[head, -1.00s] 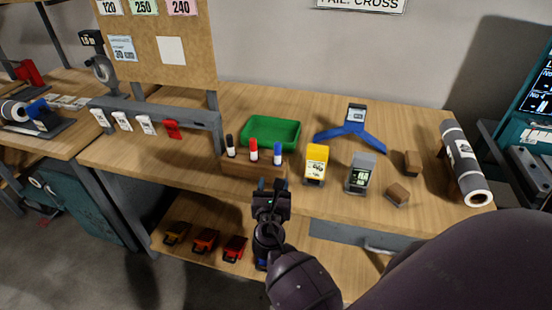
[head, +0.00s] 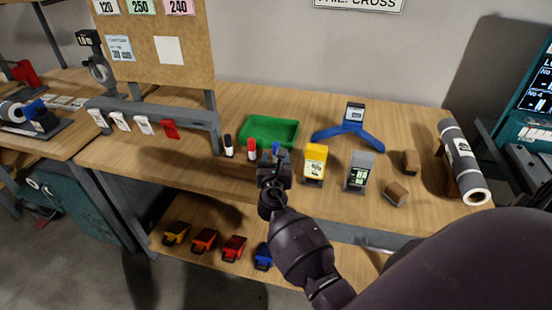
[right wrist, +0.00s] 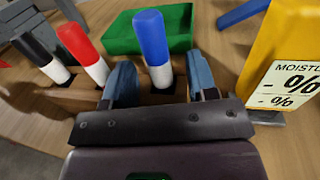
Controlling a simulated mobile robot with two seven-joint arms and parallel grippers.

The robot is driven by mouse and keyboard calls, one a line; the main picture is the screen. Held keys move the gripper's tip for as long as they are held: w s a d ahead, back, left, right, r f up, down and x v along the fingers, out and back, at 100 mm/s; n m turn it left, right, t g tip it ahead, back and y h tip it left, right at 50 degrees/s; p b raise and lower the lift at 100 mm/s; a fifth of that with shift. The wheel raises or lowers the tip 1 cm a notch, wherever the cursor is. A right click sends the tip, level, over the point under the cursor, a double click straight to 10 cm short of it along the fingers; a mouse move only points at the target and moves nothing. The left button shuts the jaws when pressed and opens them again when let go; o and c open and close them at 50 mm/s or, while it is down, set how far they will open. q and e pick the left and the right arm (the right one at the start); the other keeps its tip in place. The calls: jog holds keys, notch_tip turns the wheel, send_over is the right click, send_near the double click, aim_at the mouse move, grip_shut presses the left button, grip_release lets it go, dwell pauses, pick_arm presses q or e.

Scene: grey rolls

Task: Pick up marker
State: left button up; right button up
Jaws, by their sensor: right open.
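Three markers stand upright in a wooden block (head: 236,167) at the front of the table: a black one (head: 228,146), a red one (head: 252,149) and a blue one (head: 276,149). In the right wrist view the blue marker (right wrist: 152,42) stands between the two open fingers of my right gripper (right wrist: 160,85), with the red marker (right wrist: 82,52) and black marker (right wrist: 40,55) to the left. In the head view my right gripper (head: 275,162) covers the right end of the block and the blue marker's lower part. My left gripper is not in view.
A green tray (head: 268,130) lies behind the block. A yellow moisture meter (head: 315,163) stands close to the right, then a grey device (head: 359,172) and wooden blocks (head: 396,194). A rack with tags (head: 145,125) stands to the left.

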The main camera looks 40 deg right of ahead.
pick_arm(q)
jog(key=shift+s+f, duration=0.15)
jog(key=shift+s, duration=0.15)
pick_arm(e)
grip_shut()
pick_arm(q)
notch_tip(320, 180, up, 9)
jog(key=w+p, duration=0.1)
jog(key=p, duration=0.7)
pick_arm(e)
notch_tip(320, 180, up, 20)
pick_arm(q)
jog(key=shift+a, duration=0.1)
